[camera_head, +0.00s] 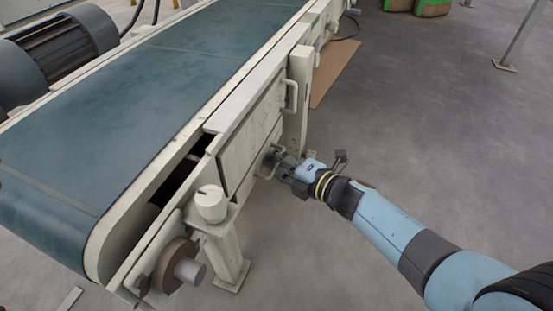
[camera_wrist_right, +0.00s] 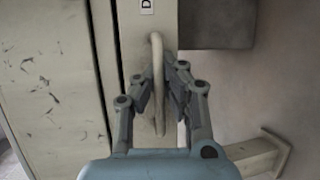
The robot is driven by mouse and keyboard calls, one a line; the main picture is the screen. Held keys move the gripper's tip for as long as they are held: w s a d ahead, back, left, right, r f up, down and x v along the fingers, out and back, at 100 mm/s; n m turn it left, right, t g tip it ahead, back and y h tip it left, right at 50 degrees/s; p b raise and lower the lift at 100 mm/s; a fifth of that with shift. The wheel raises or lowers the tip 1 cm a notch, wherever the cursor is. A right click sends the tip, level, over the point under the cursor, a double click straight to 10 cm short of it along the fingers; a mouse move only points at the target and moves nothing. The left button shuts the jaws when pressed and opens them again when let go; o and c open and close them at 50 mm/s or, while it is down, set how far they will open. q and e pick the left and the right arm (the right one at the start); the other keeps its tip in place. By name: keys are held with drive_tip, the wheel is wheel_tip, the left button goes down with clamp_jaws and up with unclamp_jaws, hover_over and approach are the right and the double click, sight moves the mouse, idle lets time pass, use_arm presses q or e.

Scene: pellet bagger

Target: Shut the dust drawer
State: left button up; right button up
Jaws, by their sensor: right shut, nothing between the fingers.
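The dust drawer's pale cream front (camera_wrist_right: 138,35) is in the wrist view, with a label showing only the letter "D" (camera_wrist_right: 147,6) at the top edge. Its upright bar handle (camera_wrist_right: 157,60) stands out from the front. My right gripper (camera_head: 277,160) is at the lower handle on the conveyor's side in the head view. In the wrist view my right gripper (camera_wrist_right: 163,82) is shut at the handle, with nothing held. I cannot tell whether the fingers touch the handle. How far the drawer stands out is unclear. My left gripper is out of view.
A white knob (camera_head: 210,203) and a support leg (camera_head: 229,258) are near the conveyor's front. Open grey floor (camera_head: 430,130) lies to the right.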

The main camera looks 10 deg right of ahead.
drive_tip(key=o, duration=0.4)
drive_tip(key=shift+a+r, duration=0.1)
drive_tip(key=shift+c, duration=0.2)
drive_tip(key=v, duration=1.2)
